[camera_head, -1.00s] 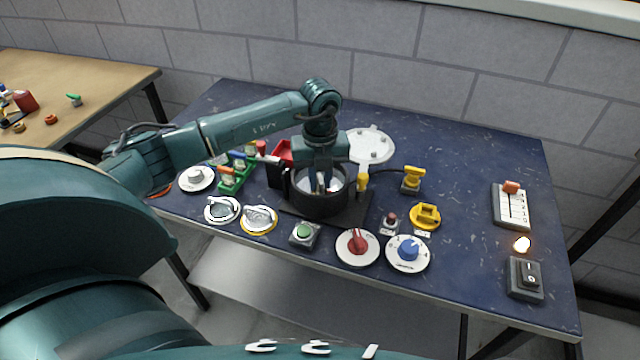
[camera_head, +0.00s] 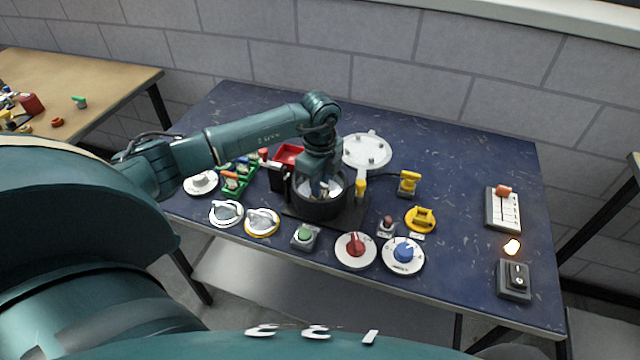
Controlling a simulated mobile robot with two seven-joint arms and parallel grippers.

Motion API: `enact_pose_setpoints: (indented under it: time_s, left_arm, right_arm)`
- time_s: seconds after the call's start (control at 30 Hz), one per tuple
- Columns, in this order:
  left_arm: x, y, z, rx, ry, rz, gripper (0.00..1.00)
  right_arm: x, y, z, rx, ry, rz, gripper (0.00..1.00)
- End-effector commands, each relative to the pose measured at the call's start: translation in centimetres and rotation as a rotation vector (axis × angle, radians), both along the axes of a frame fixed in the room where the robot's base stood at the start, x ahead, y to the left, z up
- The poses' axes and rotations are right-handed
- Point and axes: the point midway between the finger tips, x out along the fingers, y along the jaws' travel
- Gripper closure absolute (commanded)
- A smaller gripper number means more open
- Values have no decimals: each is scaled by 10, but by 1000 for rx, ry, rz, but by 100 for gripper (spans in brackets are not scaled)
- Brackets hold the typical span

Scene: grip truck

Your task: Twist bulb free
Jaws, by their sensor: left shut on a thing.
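My left gripper (camera_head: 322,190) points straight down into a round black housing (camera_head: 318,209) with a pale, shiny inside, near the middle of the blue table. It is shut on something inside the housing. The bulb itself I cannot make out, because the fingers and the housing wall hide it. My right gripper is not in view.
Around the housing stand a red dial (camera_head: 355,246), a blue dial (camera_head: 403,252), a green button (camera_head: 304,235), a yellow knob (camera_head: 421,217) and a white disc (camera_head: 367,152) behind. A glowing lamp (camera_head: 512,246) and a switch box (camera_head: 515,279) are at right. The back right is clear.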

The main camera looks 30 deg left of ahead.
Motion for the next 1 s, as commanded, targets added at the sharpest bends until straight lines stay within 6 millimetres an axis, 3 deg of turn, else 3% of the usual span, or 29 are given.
enact_pose_setpoints:
  time_s: [0.73,0.97,1.0]
  left_arm:
    - [0,0,3,0,1,617,100]
    - [0,0,0,0,-1,657,100]
    - [0,0,0,0,-1,657,80]
  right_arm:
    - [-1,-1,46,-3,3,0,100]
    - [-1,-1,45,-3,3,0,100]
    - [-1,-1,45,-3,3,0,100]
